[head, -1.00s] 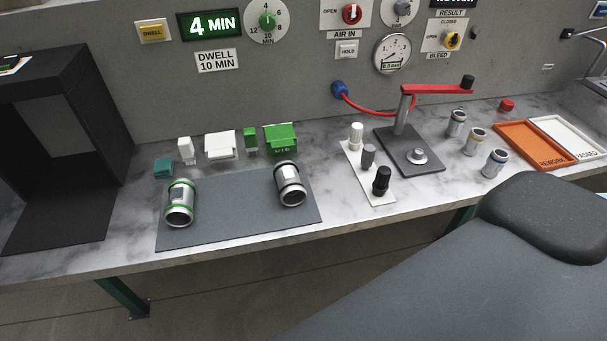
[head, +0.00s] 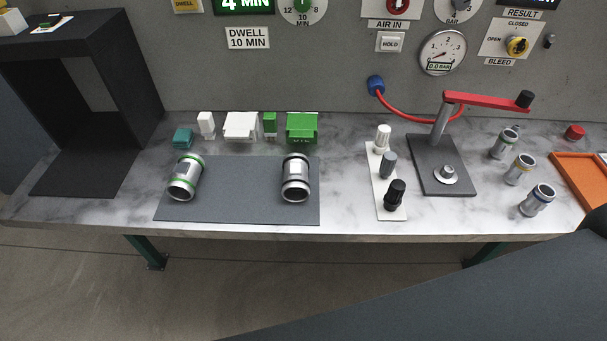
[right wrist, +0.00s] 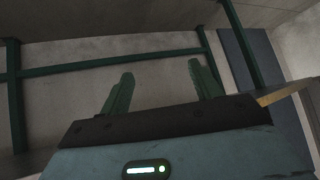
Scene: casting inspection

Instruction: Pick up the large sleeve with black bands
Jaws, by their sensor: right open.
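The large sleeve with black bands (head: 296,178) lies on the right part of the grey mat (head: 240,200) in the head view. It is a silver cylinder with a dark band near each end. A similar sleeve with green bands (head: 185,178) lies on the left part of the mat. My right gripper (right wrist: 158,85) shows in the right wrist view with its two green fingers apart and nothing between them. It faces the floor and green table legs, away from the sleeves. My left gripper is in neither view.
Small green, white and teal pieces (head: 240,126) stand behind the mat. To the right are a strip with plugs (head: 385,185), a press with a red lever (head: 485,100), several small sleeves (head: 520,169) and an orange tray (head: 580,180). A black box (head: 95,100) stands at left.

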